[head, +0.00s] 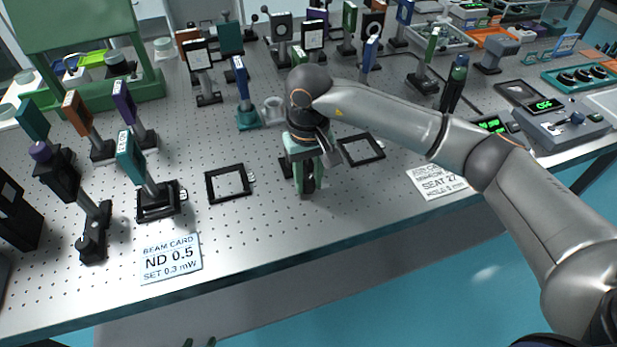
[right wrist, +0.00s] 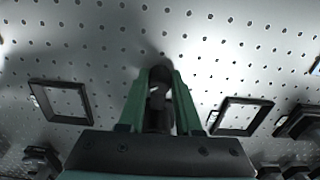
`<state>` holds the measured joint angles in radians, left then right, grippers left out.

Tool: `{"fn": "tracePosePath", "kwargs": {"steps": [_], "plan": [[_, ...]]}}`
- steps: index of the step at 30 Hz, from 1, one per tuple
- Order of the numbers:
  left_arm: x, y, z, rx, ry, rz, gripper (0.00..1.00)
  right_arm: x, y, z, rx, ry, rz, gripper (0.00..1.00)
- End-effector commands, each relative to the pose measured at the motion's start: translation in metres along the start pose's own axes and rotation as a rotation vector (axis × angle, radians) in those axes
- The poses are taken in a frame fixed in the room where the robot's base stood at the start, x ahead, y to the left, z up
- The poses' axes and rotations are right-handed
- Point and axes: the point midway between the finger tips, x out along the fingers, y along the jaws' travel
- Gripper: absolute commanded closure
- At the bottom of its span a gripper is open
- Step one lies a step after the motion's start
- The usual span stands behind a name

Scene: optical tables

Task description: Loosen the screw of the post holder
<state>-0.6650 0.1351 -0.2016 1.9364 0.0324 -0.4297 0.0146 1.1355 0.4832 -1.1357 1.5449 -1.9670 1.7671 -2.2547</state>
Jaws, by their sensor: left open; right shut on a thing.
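My right gripper (head: 308,186) reaches down to the table between two flat black frames. In the right wrist view its green fingers (right wrist: 160,90) are closed around a dark, round-ended part (right wrist: 161,74), apparently of the post holder. The fingers hide much of this part, and I cannot make out its screw clearly.
Black frames lie left (head: 229,184) and right (head: 361,149) of my right gripper. A teal plate on a mount (head: 158,203) stands further left. A beam card label (head: 171,259) lies near the front edge. Several mounted optics stand behind. The front strip is mostly clear.

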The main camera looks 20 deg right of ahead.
Motion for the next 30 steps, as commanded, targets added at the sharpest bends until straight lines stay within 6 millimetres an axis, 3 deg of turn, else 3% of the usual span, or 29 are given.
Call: {"fn": "tracePosePath", "kwargs": {"steps": [12, 21, 22, 30], "plan": [[0.0061, 0.0043, 0.0056, 0.0, -0.006, 0.01, 0.5, 0.0007, 0.0001, -0.0005, 0.121, 0.002, 0.0, 1.0], [0.0072, 0.005, -0.0025, 0.002, 0.007, 0.013, 0.5, -0.0006, -0.0001, -0.0002, 0.139, 0.0, 0.0, 1.0], [0.0072, 0.0049, -0.0028, 0.002, 0.008, 0.013, 0.5, -0.0006, -0.0001, -0.0002, 0.139, 0.0, 0.0, 0.66], [0.0072, 0.0047, -0.0029, 0.002, 0.009, 0.012, 0.5, -0.0004, -0.0001, -0.0002, 0.138, 0.0, 0.0, 0.37]]}}
